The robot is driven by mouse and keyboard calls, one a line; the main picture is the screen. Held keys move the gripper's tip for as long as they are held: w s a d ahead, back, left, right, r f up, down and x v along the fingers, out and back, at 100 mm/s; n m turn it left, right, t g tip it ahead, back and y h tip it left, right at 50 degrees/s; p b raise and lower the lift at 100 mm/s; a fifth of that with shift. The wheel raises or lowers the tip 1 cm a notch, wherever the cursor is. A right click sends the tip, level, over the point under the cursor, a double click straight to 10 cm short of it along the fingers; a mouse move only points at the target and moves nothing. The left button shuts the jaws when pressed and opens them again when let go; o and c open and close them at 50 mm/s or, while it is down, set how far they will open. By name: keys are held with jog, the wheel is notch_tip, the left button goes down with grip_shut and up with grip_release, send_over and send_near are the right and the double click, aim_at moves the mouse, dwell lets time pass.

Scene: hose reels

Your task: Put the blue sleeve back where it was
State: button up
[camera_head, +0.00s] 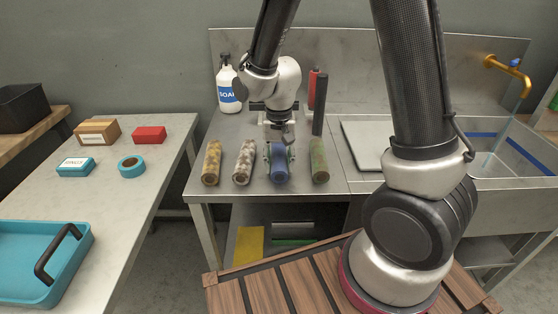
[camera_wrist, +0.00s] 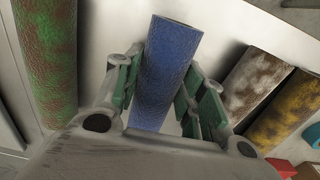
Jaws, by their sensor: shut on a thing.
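The blue sleeve (camera_head: 279,168) lies on the steel counter in the head view, third from the left in a row of sleeves. My gripper (camera_head: 279,150) reaches down onto it from above. In the wrist view the blue sleeve (camera_wrist: 168,70) runs between the green-padded fingers of my gripper (camera_wrist: 160,95), which are shut on it. Whether the sleeve touches the counter I cannot tell. Its near end is partly hidden behind the gripper body in the wrist view.
Beside it lie a green-brown sleeve (camera_head: 319,160), a white-brown sleeve (camera_head: 244,162) and a yellow-brown sleeve (camera_head: 211,162). A soap bottle (camera_head: 229,92), a dark upright cylinder (camera_head: 320,105) and a red bottle (camera_head: 312,88) stand behind. A grey board (camera_head: 365,143) and a sink (camera_head: 510,150) are right.

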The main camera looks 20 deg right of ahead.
aim_at(279, 158)
jog(key=shift+f, duration=0.1)
jog(key=o, duration=1)
notch_tip(279, 158, up, 12)
jog(key=s+d+r+n+t, duration=0.1)
jog(key=s+d+r, duration=0.2)
jog(key=s+d, duration=0.2)
jog(key=s+d+r+n+t, duration=0.1)
jog(key=s+d+r, duration=0.3)
jog(key=s+d, duration=0.1)
jog(key=s+d+r+n+t, duration=0.1)
jog(key=s+d+r+t, duration=0.1)
jog(key=s+d+r, duration=0.2)
jog(key=shift+s+d+r+n, duration=0.15)
jog(key=shift+s+d, duration=0.25)
jog(key=shift+s, duration=0.4)
jog(key=shift+s+d+r+n, duration=0.15)
jog(key=shift+s+d, duration=0.25)
jog(key=shift+s, duration=0.35)
